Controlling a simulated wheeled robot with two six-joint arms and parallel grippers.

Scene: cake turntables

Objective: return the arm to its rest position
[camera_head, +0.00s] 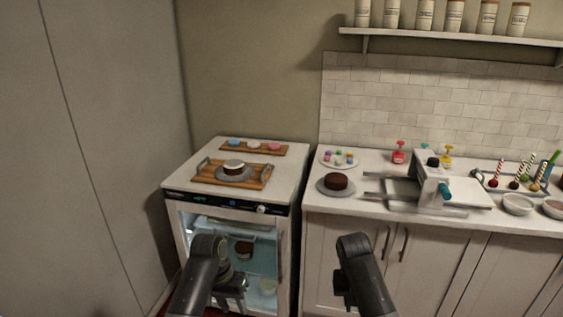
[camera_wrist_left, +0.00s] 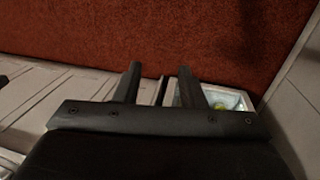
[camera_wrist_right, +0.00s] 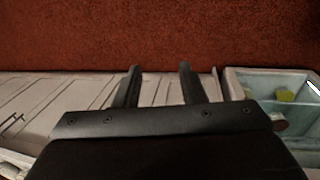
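My left arm comes in at the bottom of the head view, and its gripper (camera_head: 232,287) hangs low in front of the white cabinet's lit opening. In the left wrist view the two fingers of that gripper (camera_wrist_left: 160,82) stand apart with nothing between them. My right arm is at the bottom centre of the head view, bent downward, with its gripper (camera_head: 343,287) low in front of the counter doors. In the right wrist view its fingers (camera_wrist_right: 158,82) are also apart and empty. Both wrist cameras look toward the red floor.
Space around both grippers looks clear.

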